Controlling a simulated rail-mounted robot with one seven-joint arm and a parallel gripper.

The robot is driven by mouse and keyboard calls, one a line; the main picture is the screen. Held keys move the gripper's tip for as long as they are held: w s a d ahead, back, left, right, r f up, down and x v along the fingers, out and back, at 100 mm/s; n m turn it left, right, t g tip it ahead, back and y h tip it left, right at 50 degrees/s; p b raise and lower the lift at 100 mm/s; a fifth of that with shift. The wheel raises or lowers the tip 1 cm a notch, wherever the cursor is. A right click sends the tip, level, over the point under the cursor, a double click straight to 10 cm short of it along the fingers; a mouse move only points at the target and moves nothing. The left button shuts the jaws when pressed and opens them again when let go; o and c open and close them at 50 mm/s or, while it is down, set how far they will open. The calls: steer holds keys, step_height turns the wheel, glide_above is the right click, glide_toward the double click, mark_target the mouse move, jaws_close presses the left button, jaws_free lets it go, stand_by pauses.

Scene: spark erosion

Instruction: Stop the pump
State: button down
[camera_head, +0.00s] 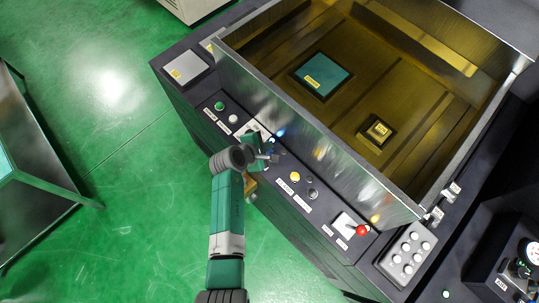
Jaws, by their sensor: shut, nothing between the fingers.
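A dark control panel strip runs along the front of the metal tank. On it are a green button (219,106), a white button (234,118), a yellow button (295,177), a dark round control (312,194) and a lever with a red ball (361,230) on a white plate. Their small labels are too small to read, so I cannot tell which is the pump's. My gripper (274,157) is shut and empty over the middle of the panel, between the white and yellow buttons. My arm and gripper partly hide the controls there.
The open tank (262,98) holds a teal block (322,75) and a small brass-coloured block (378,130). A grey keypad (408,252) with several white buttons is at right. A gauge (531,252) stands at far right. A metal table (40,210) is at left; green floor between is clear.

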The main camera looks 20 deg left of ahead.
steer(key=shift+f+b, duration=0.55)
steer(key=shift+f, duration=0.85)
steer(key=shift+f, duration=0.1)
stand_by(0.8)
steer(key=shift+f+b, duration=0.3)
steer(key=shift+f+b, duration=0.35)
steer(key=shift+f, duration=0.15)
stand_by(0.5)
steer(key=shift+r, duration=0.15)
steer(key=shift+r+p, duration=0.75)
steer(key=shift+p, duration=0.2)
step_height(320, 180, up, 5)
steer(key=p, duration=0.5)
steer(key=shift+r, duration=0.1)
